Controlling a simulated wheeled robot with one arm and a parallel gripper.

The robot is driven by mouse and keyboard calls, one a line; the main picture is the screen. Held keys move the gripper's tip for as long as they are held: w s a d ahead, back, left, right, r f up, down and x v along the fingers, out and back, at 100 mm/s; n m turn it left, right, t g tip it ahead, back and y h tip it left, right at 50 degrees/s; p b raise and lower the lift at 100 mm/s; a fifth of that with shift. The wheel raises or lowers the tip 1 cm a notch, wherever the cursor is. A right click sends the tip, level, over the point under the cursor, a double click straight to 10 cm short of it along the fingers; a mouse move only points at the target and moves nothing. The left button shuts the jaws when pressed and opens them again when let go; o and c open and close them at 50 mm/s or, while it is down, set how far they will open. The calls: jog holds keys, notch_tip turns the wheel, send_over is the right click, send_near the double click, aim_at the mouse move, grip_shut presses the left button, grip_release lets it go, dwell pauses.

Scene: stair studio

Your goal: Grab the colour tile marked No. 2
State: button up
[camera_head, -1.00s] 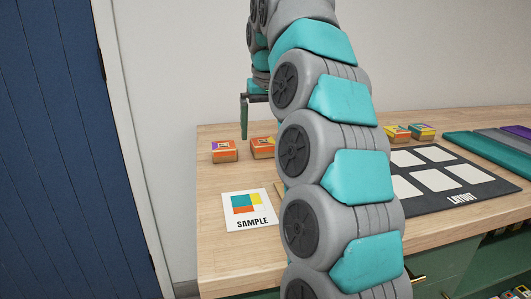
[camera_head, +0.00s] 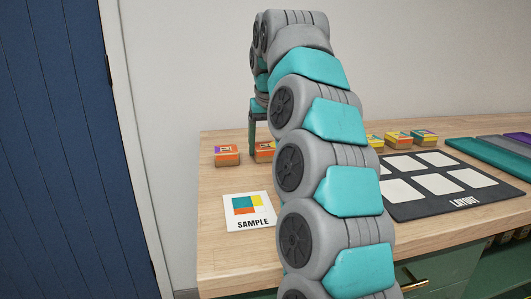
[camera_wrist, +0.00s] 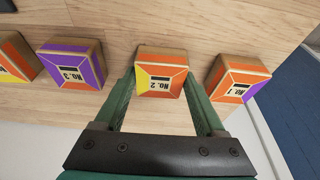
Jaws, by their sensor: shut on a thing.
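In the head view, the gripper (camera_head: 259,134) reaches down to the block (camera_head: 264,152), which is partly hidden by my arm. The block appears to rest on the wooden table.
Tile No. 1 (camera_wrist: 239,78) and tile No. 3 (camera_wrist: 72,64) stand close on either side. A SAMPLE card (camera_head: 248,212) lies in front. A dark LAYOUT board (camera_head: 415,205) with pale squares lies right, with more tiles (camera_head: 398,138) behind it.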

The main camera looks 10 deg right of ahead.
jog(key=c, duration=0.4)
jog(key=shift+r, duration=0.2)
